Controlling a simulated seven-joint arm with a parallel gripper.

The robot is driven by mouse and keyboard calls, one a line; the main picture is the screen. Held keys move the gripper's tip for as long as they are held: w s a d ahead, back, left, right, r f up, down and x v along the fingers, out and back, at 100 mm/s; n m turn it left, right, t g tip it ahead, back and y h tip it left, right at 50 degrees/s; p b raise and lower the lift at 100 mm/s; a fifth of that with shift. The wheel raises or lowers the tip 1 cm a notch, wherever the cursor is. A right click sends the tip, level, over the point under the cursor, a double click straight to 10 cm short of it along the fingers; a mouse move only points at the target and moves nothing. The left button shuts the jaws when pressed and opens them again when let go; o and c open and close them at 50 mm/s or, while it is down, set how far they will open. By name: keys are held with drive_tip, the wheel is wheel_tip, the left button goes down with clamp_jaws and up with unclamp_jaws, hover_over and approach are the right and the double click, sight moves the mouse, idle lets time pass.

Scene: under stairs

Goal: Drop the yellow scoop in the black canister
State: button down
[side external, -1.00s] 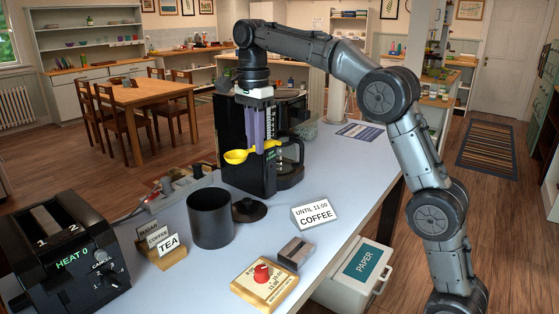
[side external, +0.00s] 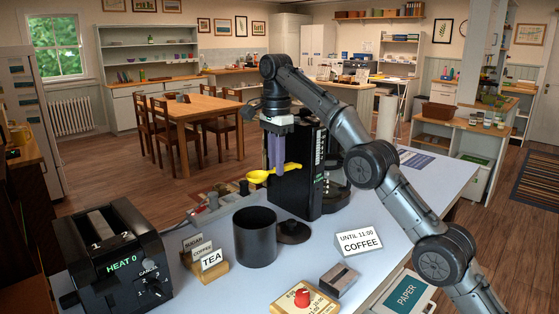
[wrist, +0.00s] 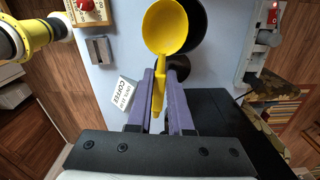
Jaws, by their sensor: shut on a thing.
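The yellow scoop (side external: 259,177) is held in the air, its bowl to the left and its handle between my fingers. My gripper (side external: 277,168) has purple fingers shut on the handle; in the wrist view, my gripper (wrist: 160,75) grips it too. The black canister (side external: 255,240) stands upright and open on the counter, below the scoop bowl. In the wrist view the scoop bowl (wrist: 165,26) covers part of the canister (wrist: 199,35), which shows to its right. The canister's inside is mostly hidden.
A dark lid (side external: 293,232) lies right of the canister. A black coffee machine (side external: 299,178) stands close behind my gripper. Label cards (side external: 212,258), a toaster (side external: 115,260), a coffee sign (side external: 359,241), a small block (side external: 340,280) and a red-knobbed board (side external: 303,299) surround it.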

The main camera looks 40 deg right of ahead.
drive_tip(key=w+f, duration=0.3)
drive_tip(key=f, duration=0.2)
drive_tip(key=shift+w+a+f, duration=0.15)
drive_tip(key=shift+w+a, duration=0.1)
drive_tip(key=shift+a, duration=0.1)
idle(0.3)
drive_tip(key=shift+a+f, duration=0.1)
drive_tip(key=shift+f, duration=0.35)
drive_tip(key=shift+f, duration=2.85)
drive_tip(key=c, duration=0.8)
unclamp_jaws()
drive_tip(key=shift+o, duration=0.2)
drive_tip(key=shift+w+r, duration=0.1)
